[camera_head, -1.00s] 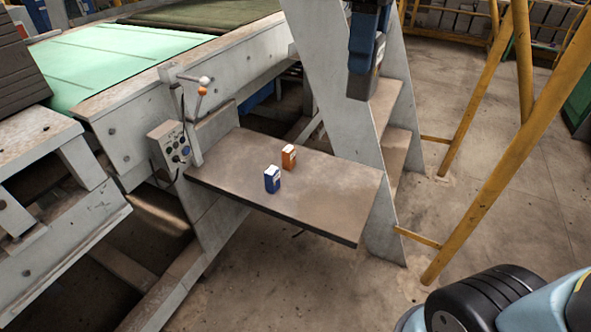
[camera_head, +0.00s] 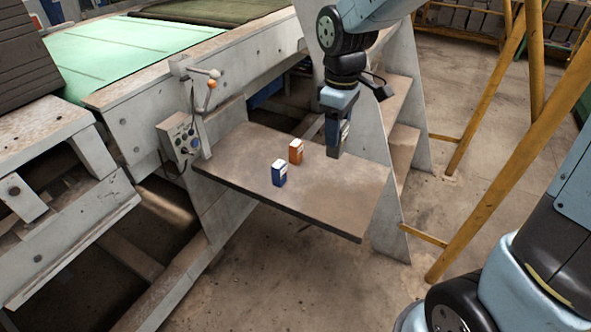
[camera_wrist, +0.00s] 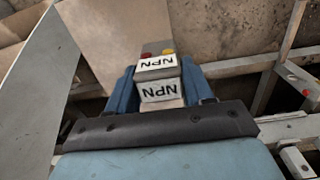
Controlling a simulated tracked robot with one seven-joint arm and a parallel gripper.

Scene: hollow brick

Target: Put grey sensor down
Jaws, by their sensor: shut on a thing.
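My gripper (camera_head: 336,150) hangs pointing down over the right part of the brown shelf plate (camera_head: 335,195). In the wrist view its blue fingers (camera_wrist: 158,92) are shut on both sides of the grey sensor (camera_wrist: 157,68). The sensor shows white "NPN" labels on two faces and small red and yellow spots at its far end. In the head view the fingers mostly hide it. I cannot tell whether it touches the plate.
A blue box-shaped sensor (camera_head: 279,173) and an orange one (camera_head: 296,151) stand upright on the plate, left of my gripper. A control box with a lever (camera_head: 181,138) is at the plate's left end. A grey upright panel (camera_head: 385,185) stands at right. The plate's front is clear.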

